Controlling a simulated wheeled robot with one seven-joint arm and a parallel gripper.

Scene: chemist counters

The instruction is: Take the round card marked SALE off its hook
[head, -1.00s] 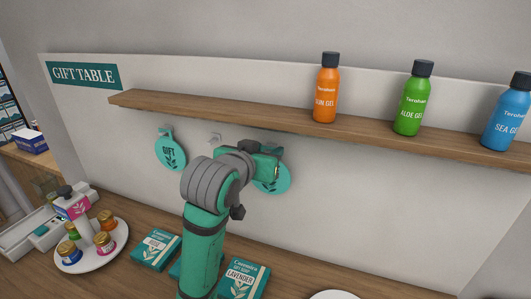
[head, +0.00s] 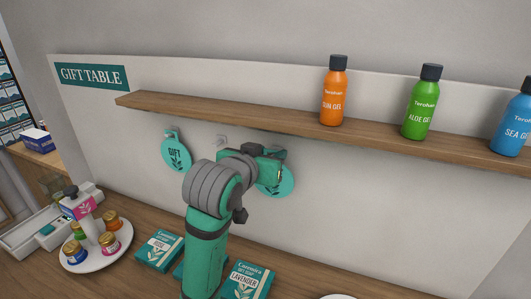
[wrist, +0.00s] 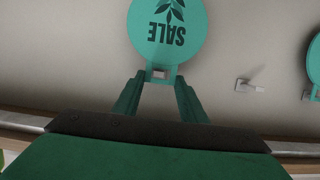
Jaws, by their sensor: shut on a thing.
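The round teal card marked SALE (wrist: 166,32) shows upside down in the wrist view. My gripper (wrist: 160,84) has its fingers on either side of the card's narrow tab. In the head view my gripper (head: 274,158) is at the wall below the shelf. The card (head: 276,181) shows below it, its top and lettering largely hidden by my gripper and arm.
An empty hook (head: 221,140) and the hanging GIFT card (head: 176,153) are to the left. The wooden shelf (head: 270,125) runs just above my gripper, with orange (head: 333,92), green (head: 421,104) and blue (head: 514,124) bottles. Soap boxes (head: 245,281) lie on the counter below.

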